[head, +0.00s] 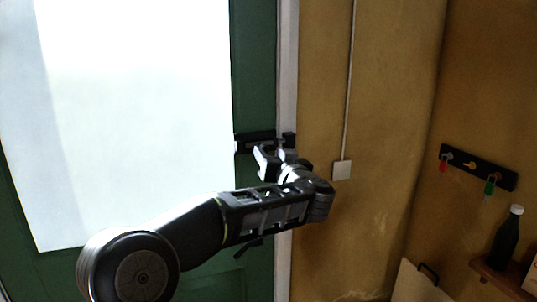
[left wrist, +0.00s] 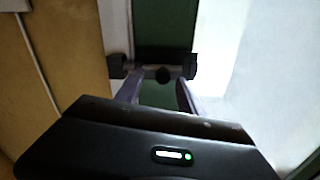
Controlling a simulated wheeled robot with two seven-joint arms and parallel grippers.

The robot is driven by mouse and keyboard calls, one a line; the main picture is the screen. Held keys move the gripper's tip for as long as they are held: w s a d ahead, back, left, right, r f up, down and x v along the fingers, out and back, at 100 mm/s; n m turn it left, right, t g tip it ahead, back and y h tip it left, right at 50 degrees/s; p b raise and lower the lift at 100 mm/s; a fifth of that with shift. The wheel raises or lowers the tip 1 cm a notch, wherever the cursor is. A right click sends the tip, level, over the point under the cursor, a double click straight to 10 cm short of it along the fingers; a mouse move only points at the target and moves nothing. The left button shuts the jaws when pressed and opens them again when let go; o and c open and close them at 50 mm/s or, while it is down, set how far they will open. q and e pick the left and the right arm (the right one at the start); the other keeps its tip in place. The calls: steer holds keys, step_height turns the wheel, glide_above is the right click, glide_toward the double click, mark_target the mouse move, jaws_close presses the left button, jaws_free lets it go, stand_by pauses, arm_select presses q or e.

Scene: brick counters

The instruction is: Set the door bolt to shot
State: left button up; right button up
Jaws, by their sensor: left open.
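The black door bolt (head: 252,142) is mounted on the right edge of the green door, with a black keeper (head: 289,140) beside it on the pale frame. In the left wrist view the bolt's dark round knob (left wrist: 163,74) shows in front of the black plate (left wrist: 166,55), and the keeper (left wrist: 116,66) is to its left. My left gripper (head: 272,157) is at the bolt. It is open, its fingers (left wrist: 161,90) on either side of the knob, with gaps showing. I cannot tell whether the bar enters the keeper. My right gripper is out of view.
The green door (head: 254,65) has a large bright pane (head: 135,110). A wall switch (head: 342,170) with a cable is right of the frame. Farther right are a key rack (head: 478,167) and a dark bottle (head: 506,238) on a shelf. The wall between is clear.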

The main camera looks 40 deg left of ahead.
arm_select(q)
steer(key=b+v, duration=0.1)
steer(key=v, duration=0.4)
steer(key=shift+d, duration=0.15)
stand_by(0.3)
